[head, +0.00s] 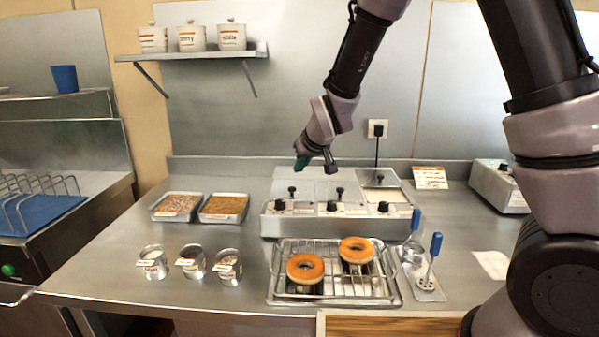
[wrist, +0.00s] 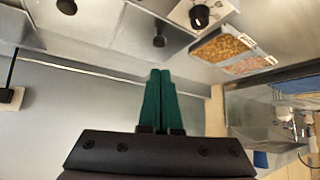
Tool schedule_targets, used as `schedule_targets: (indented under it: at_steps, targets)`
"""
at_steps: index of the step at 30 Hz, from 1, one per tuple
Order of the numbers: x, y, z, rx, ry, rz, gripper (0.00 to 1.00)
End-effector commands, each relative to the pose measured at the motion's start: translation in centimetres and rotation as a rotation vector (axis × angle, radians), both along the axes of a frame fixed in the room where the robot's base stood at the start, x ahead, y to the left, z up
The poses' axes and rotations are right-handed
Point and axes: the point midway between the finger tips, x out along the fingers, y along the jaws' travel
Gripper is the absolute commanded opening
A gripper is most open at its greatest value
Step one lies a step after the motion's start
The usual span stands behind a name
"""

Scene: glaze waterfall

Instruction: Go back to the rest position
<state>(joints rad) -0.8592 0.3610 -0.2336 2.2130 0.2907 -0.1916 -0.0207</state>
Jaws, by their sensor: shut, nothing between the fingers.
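My gripper (head: 302,163) hangs in the air above the back of the steel counter, over the glaze warmer (head: 335,221) with its black knobs and lidded wells. In the wrist view its two green fingers (wrist: 160,100) lie together with nothing between them. My arm reaches in from the upper right in the head view. Two orange-brown ring doughnuts, one at left (head: 305,268) and one at right (head: 356,250), sit on a wire rack (head: 333,292) in front of the warmer.
Two topping trays (head: 176,206) and several small labelled cups (head: 194,263) stand at left on the counter. Blue-handled tools (head: 433,262) stand right of the rack. A wall shelf (head: 192,55) carries white canisters at upper left. Air around my gripper looks clear.

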Motion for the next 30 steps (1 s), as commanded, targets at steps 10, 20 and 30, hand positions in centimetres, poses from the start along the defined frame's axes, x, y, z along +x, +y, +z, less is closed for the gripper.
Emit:
schedule_targets:
  at_steps: [10,20,30]
  targets:
    - [-2.0,-11.8,10.2,0.144,0.116,-0.225,0.00]
    - [-11.4,-24.1,18.7,0.275,0.206,-0.471,0.00]
    - [-21.5,-29.5,21.0,0.336,0.246,-0.669,0.00]
